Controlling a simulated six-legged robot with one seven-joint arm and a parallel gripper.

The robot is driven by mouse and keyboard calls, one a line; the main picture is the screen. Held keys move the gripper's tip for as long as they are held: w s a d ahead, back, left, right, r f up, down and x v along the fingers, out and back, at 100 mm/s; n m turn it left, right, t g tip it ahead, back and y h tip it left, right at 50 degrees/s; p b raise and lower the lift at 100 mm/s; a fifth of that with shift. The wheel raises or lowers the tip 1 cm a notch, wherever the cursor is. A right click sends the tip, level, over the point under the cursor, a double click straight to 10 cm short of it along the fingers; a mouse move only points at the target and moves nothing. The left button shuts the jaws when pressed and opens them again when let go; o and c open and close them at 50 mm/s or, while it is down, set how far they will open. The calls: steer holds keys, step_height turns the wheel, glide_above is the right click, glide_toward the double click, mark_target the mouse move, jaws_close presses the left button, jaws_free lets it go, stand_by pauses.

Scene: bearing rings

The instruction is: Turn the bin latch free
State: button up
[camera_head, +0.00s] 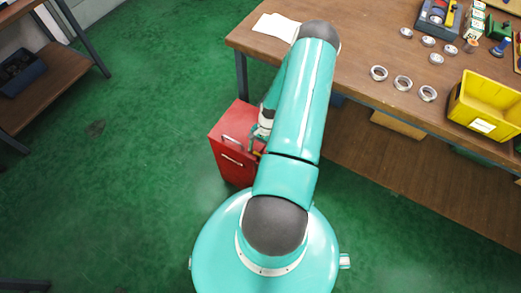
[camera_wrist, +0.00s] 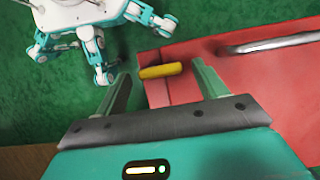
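The red bin (camera_head: 228,125) stands on the floor by the workbench, partly hidden behind my arm in the head view. Its red surface (camera_wrist: 280,80) fills the right of the wrist view. The yellow bin latch (camera_wrist: 160,71) is a short rounded bar, lying nearly level in the wrist view near a corner of the bin. My gripper (camera_wrist: 162,82) is open, one finger on each side of the latch, with visible gaps to it. Whether the fingertips are at the latch's depth I cannot tell. In the head view my gripper (camera_head: 256,148) is mostly hidden beside my arm.
A metal handle (camera_wrist: 270,43) is on the bin, right of the latch. The wooden workbench (camera_head: 350,60) carries several metal rings (camera_head: 403,83), a yellow crate (camera_head: 487,104) and papers (camera_head: 276,27). A shelf (camera_head: 45,80) stands at left; the green floor (camera_head: 150,130) between is clear.

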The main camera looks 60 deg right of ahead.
steer(key=c, duration=0.9)
steer(key=shift+o, duration=0.2)
steer(key=shift+n, duration=0.3)
steer(key=n, duration=0.1)
steer(key=n+g, duration=0.1)
steer(key=n, duration=0.1)
steer(key=shift+w+a+g, duration=0.1)
steer(key=shift+a+g, duration=0.15)
steer(key=shift+g, duration=0.05)
steer(key=n, duration=0.1)
steer(key=n+g, duration=0.1)
steer(key=n, duration=0.1)
steer(key=n+h, duration=0.1)
steer(key=shift+a+n, duration=0.3)
steer(key=shift+n, duration=0.1)
steer(key=n, duration=0.1)
steer(key=n+g+h, duration=0.1)
steer(key=n, duration=0.2)
steer(key=shift+a+n+h, duration=0.3)
steer(key=shift+h, duration=0.1)
steer(key=n, duration=0.1)
steer(key=n+h, duration=0.1)
steer(key=n, duration=0.1)
steer(key=n+h, duration=0.1)
steer(key=n, duration=0.1)
steer(key=shift+s+a+g, duration=0.25)
steer(key=shift+s+g, duration=0.05)
